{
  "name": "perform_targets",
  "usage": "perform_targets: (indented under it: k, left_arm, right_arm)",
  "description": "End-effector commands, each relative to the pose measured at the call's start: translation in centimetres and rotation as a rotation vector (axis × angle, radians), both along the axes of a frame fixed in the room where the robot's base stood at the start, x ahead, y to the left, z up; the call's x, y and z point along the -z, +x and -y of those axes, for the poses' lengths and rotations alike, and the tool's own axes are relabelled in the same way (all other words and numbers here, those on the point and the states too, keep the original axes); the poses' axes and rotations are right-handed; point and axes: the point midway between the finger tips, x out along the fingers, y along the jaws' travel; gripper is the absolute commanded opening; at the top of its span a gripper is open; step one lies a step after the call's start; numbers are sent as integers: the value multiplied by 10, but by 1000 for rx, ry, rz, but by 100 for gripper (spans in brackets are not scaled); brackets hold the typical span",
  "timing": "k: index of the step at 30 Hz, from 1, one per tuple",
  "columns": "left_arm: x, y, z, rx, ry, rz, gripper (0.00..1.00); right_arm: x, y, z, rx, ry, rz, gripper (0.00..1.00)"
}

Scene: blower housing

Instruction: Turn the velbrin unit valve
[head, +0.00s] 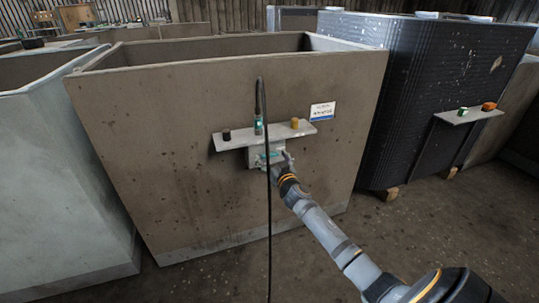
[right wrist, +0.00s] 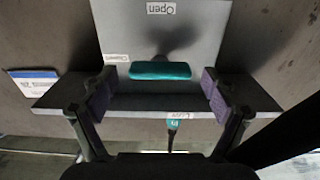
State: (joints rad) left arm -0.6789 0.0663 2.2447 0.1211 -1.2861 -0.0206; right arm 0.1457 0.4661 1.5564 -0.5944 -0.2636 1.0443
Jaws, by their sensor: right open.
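The valve is a pale box (head: 262,154) on the front of a brown tank, below a small shelf. In the right wrist view, its grey panel (right wrist: 125,25) carries a teal bar-shaped handle (right wrist: 160,71) that lies crosswise. An upside-down "Open" label (right wrist: 161,8) is above the handle; a smaller label (right wrist: 117,57) at its left is too small to read. My right gripper (head: 284,166) is at the box. In the right wrist view its fingers (right wrist: 158,91) are spread, one on each side of the handle, with clear gaps. My left gripper is not in view.
The shelf (head: 226,142) bears a black knob (head: 226,135), a yellow knob (head: 295,123) and a teal-ended device (head: 258,126). A black cable (head: 269,230) hangs down in front of the box. A dark ribbed tank (head: 425,90) stands right, a pale one (head: 60,190) left.

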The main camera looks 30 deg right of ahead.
Motion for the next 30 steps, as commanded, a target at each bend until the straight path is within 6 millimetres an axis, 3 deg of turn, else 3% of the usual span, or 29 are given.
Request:
perform_targets:
  k: [4,13,25,30]
  left_arm:
    - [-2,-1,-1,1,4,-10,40]
    - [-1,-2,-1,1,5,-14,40]
    - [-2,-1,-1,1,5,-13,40]
    - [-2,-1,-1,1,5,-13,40]
  right_arm:
    - [0,15,3,0,2,0,87]
    - [1,18,4,0,0,-2,87]
    - [1,18,4,0,0,-1,34]
    - [1,18,4,0,-7,-3,32]
